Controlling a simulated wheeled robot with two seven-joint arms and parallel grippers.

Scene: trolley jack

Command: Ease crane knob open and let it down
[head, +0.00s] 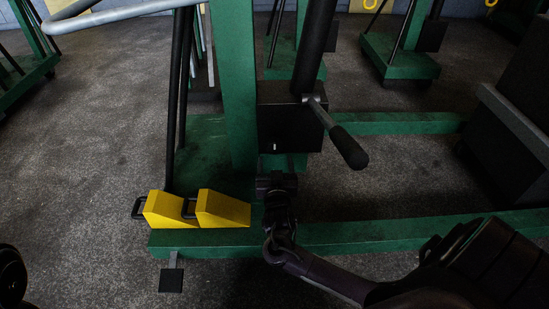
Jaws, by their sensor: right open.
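The green crane (238,90) stands upright in the middle of the head view, with a black ram (315,45) beside its post. A black pump block (285,125) sits at the ram's foot, and a grey lever with a black grip (348,148) sticks out of it toward the lower right. A small pale mark (275,147) shows low on the block's front; I cannot tell whether it is the knob. My right gripper (277,178) is open just below the block, dark against it; contact is hard to tell. My left gripper is not in view.
Two yellow wedge chocks (223,209) with black handles stand by the green base leg (390,231), left of my right gripper. A dark grey box (505,130) is at the right. Other green cranes (400,58) stand behind. Grey floor (85,150) is clear at the left.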

